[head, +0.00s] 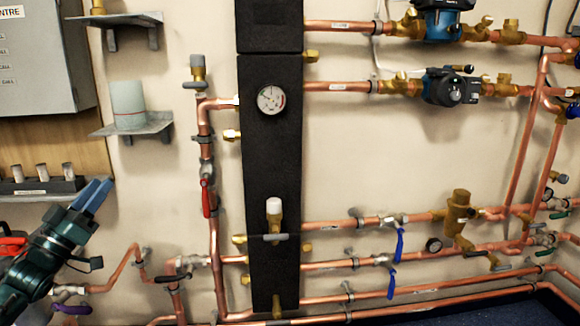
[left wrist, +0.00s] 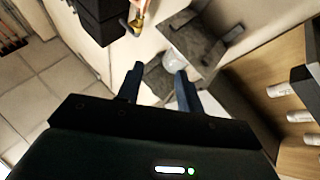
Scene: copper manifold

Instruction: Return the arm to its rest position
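My left arm comes in from the lower left of the head view. Its dark gripper (head: 94,190) has two blue fingers pointing up and right, close to a low wall shelf. In the left wrist view the fingers of this gripper (left wrist: 159,70) stand apart with nothing between them. A pale cylinder and a shelf show beyond the gap. My right gripper and right arm are in neither view.
A low shelf (head: 38,188) holds a dark rack (head: 40,186) with several pale cylinders. Above are a grey cabinet (head: 40,62) and a shelf (head: 133,127) with a pale cup (head: 127,104). Copper pipes (head: 214,240) and a black manifold (head: 270,165) line the wall.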

